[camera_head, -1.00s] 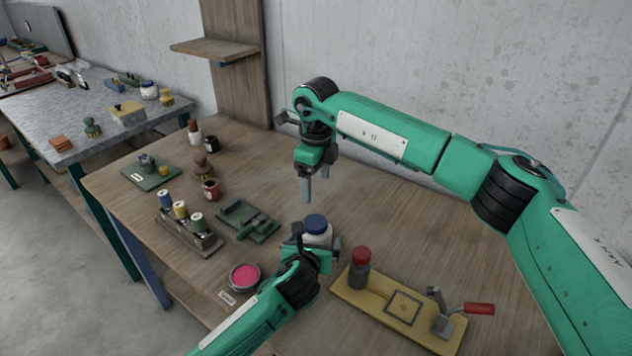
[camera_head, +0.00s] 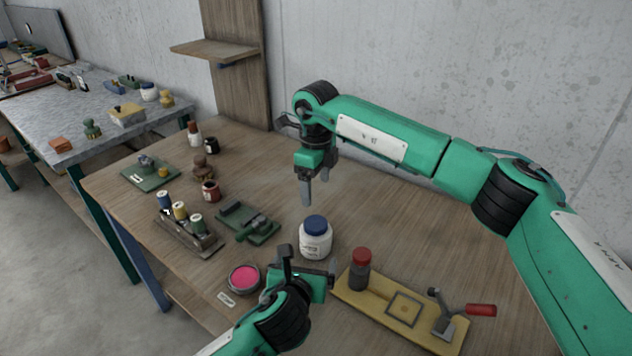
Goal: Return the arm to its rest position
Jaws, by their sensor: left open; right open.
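My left gripper (camera_head: 308,268) is open and empty over the front of the wooden table (camera_head: 400,225). My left arm comes in from the bottom edge. My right gripper (camera_head: 306,190) is open and points down above the middle of the table, behind the white jar, holding nothing. My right arm reaches in from the right side.
A yellow board (camera_head: 368,305) carries a red-capped bottle (camera_head: 360,268) and a red-handled clamp (camera_head: 450,315). A pink pot (camera_head: 244,278) stands left of my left gripper. A spool rack (camera_head: 185,235) and a green tool tray (camera_head: 247,223) lie further left. The back right tabletop is clear.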

